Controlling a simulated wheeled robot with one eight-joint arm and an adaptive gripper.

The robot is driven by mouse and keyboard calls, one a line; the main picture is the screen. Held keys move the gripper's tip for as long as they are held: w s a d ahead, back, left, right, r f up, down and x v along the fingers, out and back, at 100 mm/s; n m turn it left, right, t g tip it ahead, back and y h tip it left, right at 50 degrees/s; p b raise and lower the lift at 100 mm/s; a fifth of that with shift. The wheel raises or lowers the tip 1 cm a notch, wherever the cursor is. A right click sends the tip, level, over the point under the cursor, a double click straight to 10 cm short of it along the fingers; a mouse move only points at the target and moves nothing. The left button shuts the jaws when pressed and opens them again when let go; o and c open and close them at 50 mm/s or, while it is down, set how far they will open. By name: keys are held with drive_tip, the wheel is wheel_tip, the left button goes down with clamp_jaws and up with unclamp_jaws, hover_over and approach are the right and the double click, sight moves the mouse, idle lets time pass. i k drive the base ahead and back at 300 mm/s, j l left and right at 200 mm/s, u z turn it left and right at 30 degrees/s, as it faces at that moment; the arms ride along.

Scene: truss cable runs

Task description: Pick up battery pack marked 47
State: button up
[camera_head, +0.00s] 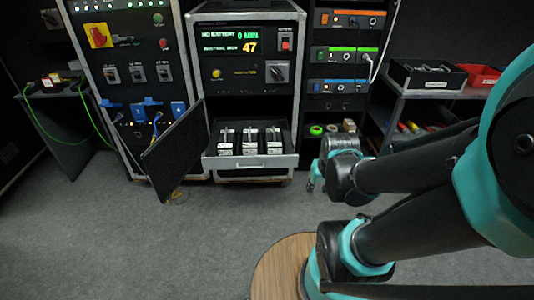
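Three battery packs, the left pack (226,143), the middle pack (250,142) and the right pack (273,142), stand in a row in the pulled-out drawer (250,161) of the middle cabinet. They are pale with dark parts and upright handles. Their markings are too small to read, so I cannot tell which is 47. The display (235,41) above reads "NO BATTERY 0 MIN" with a large 47. My gripper (315,178) is right of the drawer, apart from the packs. Its fingers are small and partly hidden by my wrist, so its opening is unclear.
A black door panel (173,143) hangs open left of the drawer. A control cabinet (130,60) stands left, rack units (345,54) right. A shelf (440,92) at right holds a black bin (428,75) and a red bin (482,76). The grey floor (190,235) in front is clear.

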sight(226, 148)
drive_tip(key=i+j, duration=0.2)
drive_tip(key=i, duration=0.3)
drive_tip(key=i+j, duration=0.15)
drive_tip(key=i, duration=0.35)
drive_tip(key=u, duration=0.05)
